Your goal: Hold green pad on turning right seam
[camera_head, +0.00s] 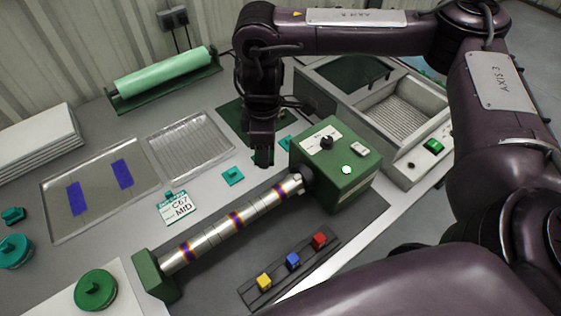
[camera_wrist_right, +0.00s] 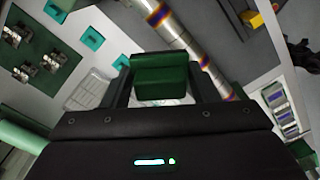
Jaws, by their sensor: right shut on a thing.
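A silver pipe (camera_head: 215,235) runs between a green end block (camera_head: 157,275) and a green drive box (camera_head: 345,165). It bears blue-and-gold seam bands; the right seam (camera_head: 280,192) is nearest the drive box. My right gripper (camera_head: 262,160) points down over the bench behind the pipe, apart from it. It is shut on a dark green pad, which shows between the fingers in the right wrist view (camera_wrist_right: 160,80). The pipe also shows in the wrist view (camera_wrist_right: 190,42), beyond the pad. Whether the pipe is turning cannot be told. My left gripper is not in view.
A card reading "C67 MID" (camera_head: 176,207) stands behind the pipe, near a small teal piece (camera_head: 233,176). Yellow (camera_head: 263,282), blue (camera_head: 292,261) and red (camera_head: 319,240) cubes sit on a dark rack in front. A shallow tray (camera_head: 100,215) lies left; a basin (camera_head: 405,110) is right.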

